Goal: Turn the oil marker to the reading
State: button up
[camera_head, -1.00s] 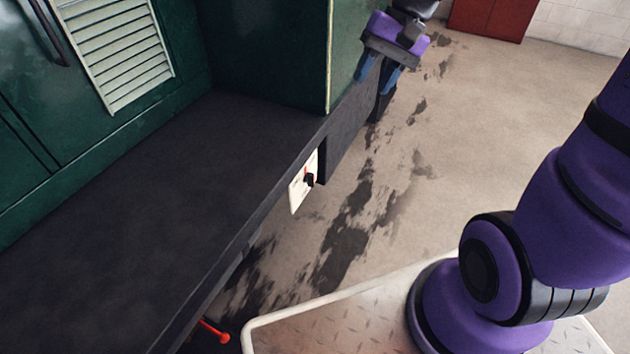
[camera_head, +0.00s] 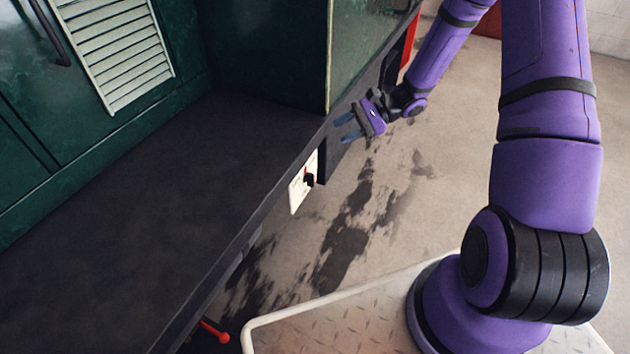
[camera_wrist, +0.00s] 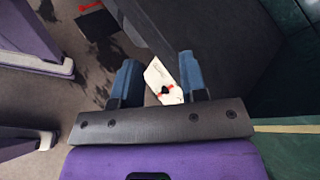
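The oil marker is a small black knob (camera_head: 309,180) on a white plate (camera_head: 297,192) fixed to the side of the dark ledge. A bit of red shows beside the knob. In the wrist view the plate (camera_wrist: 157,77) and the black knob (camera_wrist: 165,89) with red marks show between and beyond the blue fingers. My gripper (camera_head: 346,129) is above and to the right of the plate in the head view, apart from it. Its two blue fingers (camera_wrist: 158,82) are spread with nothing held between them.
The dark ledge (camera_head: 150,200) runs along the green tram body (camera_head: 265,50). A red-ended lever (camera_head: 214,331) sticks out low under the ledge. My metal platform's rim is at the bottom. Stained floor (camera_head: 420,190) beside the plate is open.

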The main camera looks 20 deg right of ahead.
notch_tip(320, 180, down, 15)
jog(key=w+d+m+t+y, duration=0.2)
jog(key=m+t, duration=0.4)
jog(key=m, duration=0.1)
jog(key=m+t+h, duration=0.3)
jog(key=m+t, duration=0.3)
jog(key=m, duration=0.2)
send_near(314, 180)
jog(key=x, duration=0.9)
jog(key=shift+w+a+f, duration=0.15)
jog(key=shift+w+a, duration=0.05)
jog(key=shift+w, duration=0.1)
grip_shut()
